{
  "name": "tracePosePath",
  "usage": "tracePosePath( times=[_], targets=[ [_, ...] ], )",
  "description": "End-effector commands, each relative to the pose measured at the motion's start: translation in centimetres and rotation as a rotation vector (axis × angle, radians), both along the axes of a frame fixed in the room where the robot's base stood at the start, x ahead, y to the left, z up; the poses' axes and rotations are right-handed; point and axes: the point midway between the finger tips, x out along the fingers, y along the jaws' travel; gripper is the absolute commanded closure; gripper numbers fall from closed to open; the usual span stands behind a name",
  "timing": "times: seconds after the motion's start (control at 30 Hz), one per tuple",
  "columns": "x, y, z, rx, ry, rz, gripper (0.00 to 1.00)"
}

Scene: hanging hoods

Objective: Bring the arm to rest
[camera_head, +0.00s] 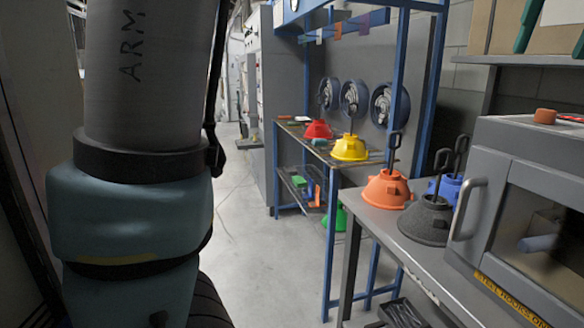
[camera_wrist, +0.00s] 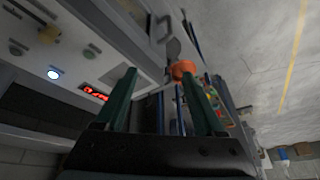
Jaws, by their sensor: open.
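My gripper (camera_wrist: 159,75) shows in the wrist view as two dark green fingers, spread apart with nothing held between them. In the head view, two dark green fingers (camera_head: 549,53) at the top right edge look like mine, above an orange piece (camera_head: 545,116) on the grey cabinet. My large grey and teal arm links fill the left of the head view.
The grey cabinet (camera_head: 495,166) has a handle and glass door. Beside it stand orange (camera_head: 386,190), dark grey (camera_head: 428,222) and blue (camera_head: 447,188) hoods on a bench. Yellow (camera_head: 350,149) and red (camera_head: 318,130) hoods stand on a farther blue-framed bench. The floor between is clear.

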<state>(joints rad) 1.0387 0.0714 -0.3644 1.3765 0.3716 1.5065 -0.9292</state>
Motion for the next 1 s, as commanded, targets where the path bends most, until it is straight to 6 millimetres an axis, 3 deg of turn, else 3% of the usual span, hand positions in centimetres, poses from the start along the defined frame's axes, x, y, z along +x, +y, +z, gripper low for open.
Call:
tracePosePath(
  times=[0.37,0.67,0.77,0.87,1.0],
  targets=[
    [4.8,1.7,-4.4,0.04,0.024,0.008,0.29],
    [11.0,6.0,-11.0,0.079,0.074,0.03,0.29],
    [13.7,9.0,-14.4,0.091,0.102,0.05,0.29],
    [16.5,13.6,-18.7,0.095,0.141,0.08,0.29],
    [18.7,21.4,-25.0,0.084,0.194,0.139,0.29]
  ],
)
